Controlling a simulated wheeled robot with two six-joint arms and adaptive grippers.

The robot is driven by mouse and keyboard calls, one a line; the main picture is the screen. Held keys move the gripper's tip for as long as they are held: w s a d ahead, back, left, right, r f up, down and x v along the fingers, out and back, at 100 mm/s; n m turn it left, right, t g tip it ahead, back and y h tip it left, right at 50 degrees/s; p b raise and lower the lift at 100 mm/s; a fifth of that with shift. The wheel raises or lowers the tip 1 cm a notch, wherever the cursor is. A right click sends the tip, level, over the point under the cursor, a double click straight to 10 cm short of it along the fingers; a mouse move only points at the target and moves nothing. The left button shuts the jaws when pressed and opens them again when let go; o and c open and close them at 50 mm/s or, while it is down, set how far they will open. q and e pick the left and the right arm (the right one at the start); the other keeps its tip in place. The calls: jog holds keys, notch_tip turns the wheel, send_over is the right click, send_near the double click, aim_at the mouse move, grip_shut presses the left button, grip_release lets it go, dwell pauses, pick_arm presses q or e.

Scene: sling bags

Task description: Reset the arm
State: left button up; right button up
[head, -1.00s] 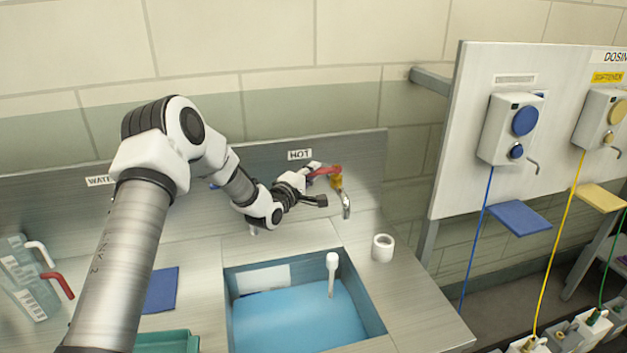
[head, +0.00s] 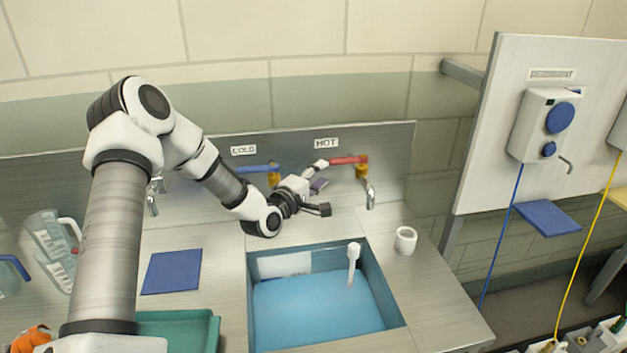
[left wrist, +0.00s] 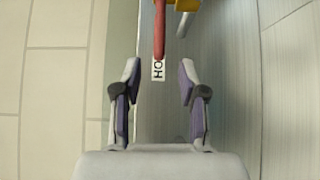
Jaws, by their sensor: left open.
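My left gripper (head: 320,188) is open and empty above the back of the sink counter. Its arm comes in from the left. The red hot-tap lever (head: 348,160) is to the right of the fingers, on the backsplash under the HOT label. In the left wrist view, the open fingers (left wrist: 160,75) are spread with the red lever (left wrist: 159,28) ahead of them. The lever looks apart from both fingers. My right gripper is not in view.
A blue-lined sink basin (head: 255,300) lies in front of the tap. A white cup (head: 405,239) stands to its right. A blue cold-tap lever (head: 257,169) is behind my arm. A blue mat (head: 172,271) and green tray (head: 208,333) lie left. A dosing panel (head: 490,150) stands right.

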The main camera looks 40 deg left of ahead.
pick_arm(q)
jog(key=s, duration=0.3)
jog(key=shift+s+d, duration=0.15)
dwell(0.3)
